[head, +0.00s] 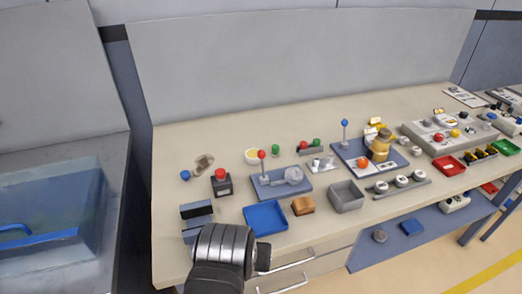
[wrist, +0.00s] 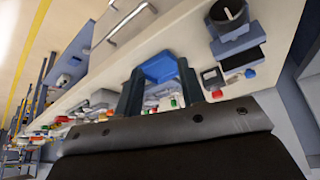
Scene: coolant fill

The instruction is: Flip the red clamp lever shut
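The red clamp lever (head: 262,154) is a thin post with a red ball on top. It stands upright at the left end of a blue-grey plate (head: 271,189) that also carries a grey round fitting (head: 293,175). My gripper (wrist: 159,82) shows in the wrist view with its two dark fingers apart and nothing held between them. A blue tray (wrist: 160,66) lies beyond the gap. In the head view my dark wrist is at the front edge of the bench, in front of and left of the lever, and hides the fingers. I cannot pick out the lever surely in the wrist view.
The blue tray (head: 266,218), a brown block (head: 303,205) and a grey bin (head: 346,196) stand in front of the plate. A red-button box (head: 221,183) and dark blocks (head: 196,209) are to the left. A blue-ball lever (head: 345,123) stands right.

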